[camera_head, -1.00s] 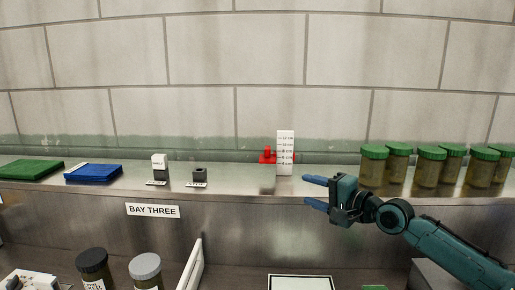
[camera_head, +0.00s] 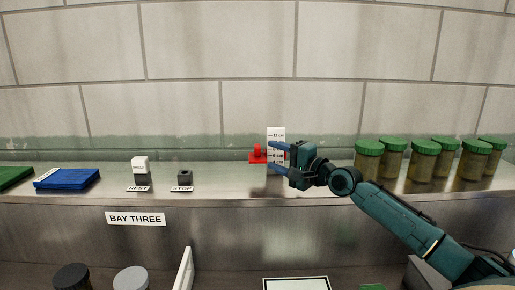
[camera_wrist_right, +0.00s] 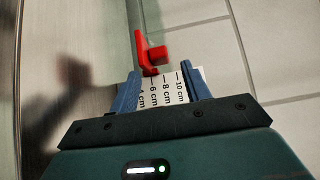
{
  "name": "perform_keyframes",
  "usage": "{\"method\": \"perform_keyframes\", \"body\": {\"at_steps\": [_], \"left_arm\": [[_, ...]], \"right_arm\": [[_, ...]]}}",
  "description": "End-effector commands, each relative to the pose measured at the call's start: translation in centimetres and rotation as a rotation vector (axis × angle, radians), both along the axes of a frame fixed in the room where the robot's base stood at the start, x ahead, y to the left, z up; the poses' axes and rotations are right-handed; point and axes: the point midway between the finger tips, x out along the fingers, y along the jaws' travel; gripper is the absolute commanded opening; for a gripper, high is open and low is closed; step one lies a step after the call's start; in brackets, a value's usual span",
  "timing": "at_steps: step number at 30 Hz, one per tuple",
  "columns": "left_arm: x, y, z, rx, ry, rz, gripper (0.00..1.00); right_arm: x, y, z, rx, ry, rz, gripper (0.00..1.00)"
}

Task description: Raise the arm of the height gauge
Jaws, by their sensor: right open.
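The height gauge stands on the metal shelf, with a white scale plate (camera_head: 277,133) marked in cm and a red arm (camera_head: 257,154) sticking out to its left. My right gripper (camera_head: 272,156) is in front of the gauge, its open fingers pointing left, and covers part of the scale. In the right wrist view the scale plate (camera_wrist_right: 164,92) shows between the two blue fingers (camera_wrist_right: 158,80). The red arm (camera_wrist_right: 150,50) lies just beyond the fingertips, and no grip on it shows. My left gripper is not in view.
Several green-lidded jars (camera_head: 423,160) stand on the shelf (camera_head: 225,178) to the right. A white-topped block (camera_head: 140,165), a dark block (camera_head: 184,176) and a blue folder (camera_head: 67,179) are to the left. The shelf between dark block and gauge is clear.

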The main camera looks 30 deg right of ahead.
Motion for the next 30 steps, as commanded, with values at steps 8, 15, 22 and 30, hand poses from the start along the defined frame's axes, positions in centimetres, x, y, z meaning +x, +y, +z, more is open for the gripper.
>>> {"method": "perform_keyframes", "body": {"at_steps": [8, 15, 22, 30], "left_arm": [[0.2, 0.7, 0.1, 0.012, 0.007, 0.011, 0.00], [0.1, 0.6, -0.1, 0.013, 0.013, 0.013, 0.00], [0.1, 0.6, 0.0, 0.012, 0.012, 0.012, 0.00], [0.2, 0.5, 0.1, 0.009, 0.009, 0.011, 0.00]], "right_arm": [[4.1, 1.1, 0.2, 0.003, -0.001, 0.001, 0.47], [6.5, 1.6, 0.0, 0.002, -0.001, 0.001, 0.47], [7.0, 1.8, 0.0, -0.001, 0.001, 0.002, 0.47], [6.9, 1.7, 0.0, -0.001, 0.001, 0.001, 0.37]]}}
